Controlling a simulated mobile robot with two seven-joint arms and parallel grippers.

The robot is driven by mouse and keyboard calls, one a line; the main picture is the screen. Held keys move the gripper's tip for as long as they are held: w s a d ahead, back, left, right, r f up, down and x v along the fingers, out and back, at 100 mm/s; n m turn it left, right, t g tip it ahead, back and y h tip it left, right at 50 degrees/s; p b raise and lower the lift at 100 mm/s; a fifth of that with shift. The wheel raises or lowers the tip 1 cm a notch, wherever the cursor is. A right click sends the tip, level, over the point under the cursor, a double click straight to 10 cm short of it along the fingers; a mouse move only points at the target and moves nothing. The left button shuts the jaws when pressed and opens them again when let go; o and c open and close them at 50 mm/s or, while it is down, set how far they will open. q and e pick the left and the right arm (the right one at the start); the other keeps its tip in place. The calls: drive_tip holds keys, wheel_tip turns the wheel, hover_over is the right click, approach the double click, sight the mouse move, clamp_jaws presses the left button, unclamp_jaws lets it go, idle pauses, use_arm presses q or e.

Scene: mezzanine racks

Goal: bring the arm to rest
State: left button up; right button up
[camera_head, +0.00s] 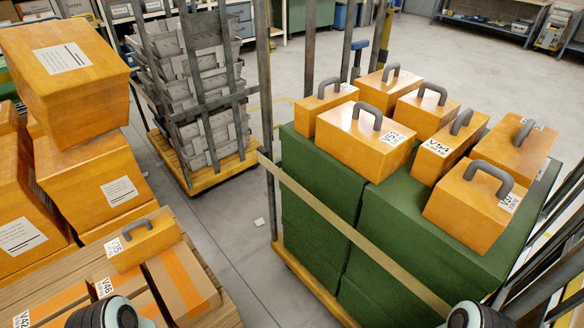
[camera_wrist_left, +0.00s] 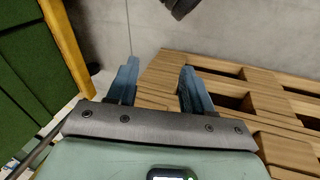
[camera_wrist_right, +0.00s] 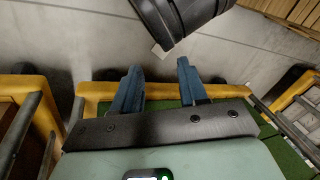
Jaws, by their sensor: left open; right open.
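My left gripper (camera_wrist_left: 158,85) is open and empty in the left wrist view. Its blue fingers stand apart above the edge of a wooden pallet and the grey floor. My right gripper (camera_wrist_right: 160,85) is open and empty in the right wrist view. Its fingers point over the yellow edge of a cart (camera_wrist_right: 230,90) and the floor. In the head view only rounded parts of my arms show at the bottom edge, one at the left and one at the right; both grippers are out of that view.
Orange handled cases, including V53 (camera_head: 352,145) and V54 (camera_head: 436,160), stand on green blocks (camera_head: 390,230) in a railed cart at right. Case V35 (camera_head: 143,245) and cartons (camera_head: 182,280) lie at lower left. Orange boxes (camera_head: 68,75) are stacked left. Floor (camera_head: 222,240) shows between.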

use_arm(q)
drive_tip(key=s+d+r+m+g+p, duration=0.1)
drive_tip(key=s+d+r+g+p, duration=0.1)
drive_tip(key=s+r+p, duration=0.4)
drive_tip(key=s+d+r+m+g+h+p, duration=0.1)
drive_tip(key=s+d+r+p, duration=0.2)
drive_tip(key=r+p, duration=0.9)
drive_tip(key=s+p, duration=0.1)
drive_tip(key=s, duration=0.1)
drive_tip(key=shift+s+g, duration=0.35)
drive_tip(key=shift+g, duration=0.05)
use_arm(e)
drive_tip(key=s+a+r+g, duration=0.1)
drive_tip(key=s+r, duration=0.3)
drive_tip(key=r, duration=0.6)
drive_tip(key=s+a+r+g+y, duration=0.1)
drive_tip(key=s+a+r+g, duration=0.1)
drive_tip(key=r, duration=0.7)
drive_tip(key=shift+s+a+r+n+g, duration=0.35)
drive_tip(key=shift+s+a, duration=0.3)
drive_tip(key=shift+s, duration=0.55)
